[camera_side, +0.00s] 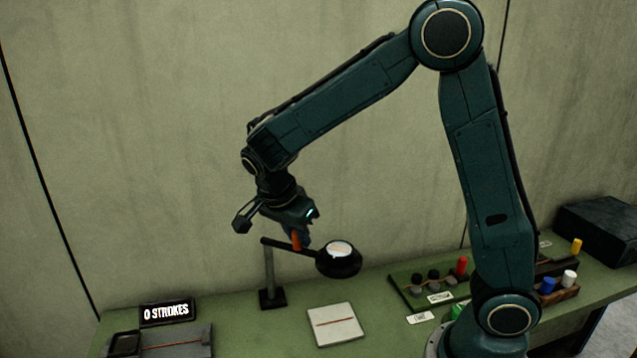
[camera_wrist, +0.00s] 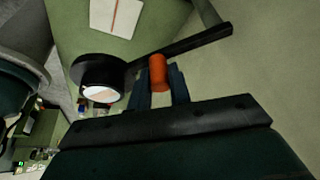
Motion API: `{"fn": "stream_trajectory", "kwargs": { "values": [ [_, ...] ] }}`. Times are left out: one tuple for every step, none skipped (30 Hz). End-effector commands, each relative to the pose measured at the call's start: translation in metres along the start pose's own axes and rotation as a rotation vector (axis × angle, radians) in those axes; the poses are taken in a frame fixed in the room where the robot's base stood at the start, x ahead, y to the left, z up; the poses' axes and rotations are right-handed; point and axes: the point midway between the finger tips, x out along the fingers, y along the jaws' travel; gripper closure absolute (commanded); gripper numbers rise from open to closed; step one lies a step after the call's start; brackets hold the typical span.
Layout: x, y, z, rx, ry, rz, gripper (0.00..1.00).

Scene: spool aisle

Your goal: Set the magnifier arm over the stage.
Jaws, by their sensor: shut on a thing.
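The magnifier arm (camera_side: 285,246) is a dark bar on a post with a black base (camera_side: 271,298). A round black lens head (camera_side: 339,259) with a bright glass is at its right end. An orange grip (camera_side: 296,240) stands on the bar. My gripper (camera_side: 299,236) is shut on this grip; in the wrist view the orange grip (camera_wrist: 158,73) sits between my fingers (camera_wrist: 160,85), with the lens head (camera_wrist: 98,78) to the left. The stage seems to be the white plate (camera_side: 335,324) with a reddish line, on the bench. In the side view the lens head hangs above and behind the plate.
A sign reading "0 STROKES" (camera_side: 167,311) stands at the left behind a grey board (camera_side: 178,342) with a dark square frame. A green rack (camera_side: 433,287) with dark knobs and a red peg is at the right. A wooden holder (camera_side: 556,290) holds coloured pegs. A dark box (camera_side: 598,230) is far right.

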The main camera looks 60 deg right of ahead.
Motion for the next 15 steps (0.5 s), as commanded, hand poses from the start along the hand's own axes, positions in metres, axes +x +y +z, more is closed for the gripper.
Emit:
{"fn": "stream_trajectory", "kwargs": {
  "values": [
    [-0.0010, 0.0000, 0.0016, 0.018, 0.000, 0.007, 1.00],
    [-0.0013, 0.0002, 0.0023, 0.027, 0.000, 0.011, 1.00],
    [-0.0016, 0.0002, 0.0030, 0.037, 0.000, 0.015, 1.00],
    [-0.0018, 0.0002, 0.0034, 0.044, 0.000, 0.017, 1.00],
    [-0.0020, 0.0002, 0.0038, 0.049, 0.000, 0.019, 1.00],
    [-0.0021, 0.0002, 0.0041, 0.054, 0.000, 0.021, 1.00],
    [-0.0022, 0.0002, 0.0043, 0.057, 0.000, 0.022, 1.00],
    [-0.0023, 0.0003, 0.0044, 0.059, 0.000, 0.023, 1.00],
    [-0.0024, 0.0003, 0.0045, 0.061, 0.000, 0.024, 1.00],
    [-0.0024, 0.0003, 0.0046, 0.062, 0.000, 0.024, 1.00],
    [-0.0024, 0.0003, 0.0046, 0.062, 0.000, 0.025, 1.00],
    [-0.0024, 0.0003, 0.0046, 0.062, 0.000, 0.025, 1.00],
    [-0.0024, 0.0004, 0.0046, 0.062, 0.000, 0.024, 1.00],
    [-0.0024, 0.0004, 0.0046, 0.062, 0.000, 0.024, 1.00],
    [-0.0024, 0.0003, 0.0046, 0.061, -0.001, 0.024, 1.00]
  ]
}}
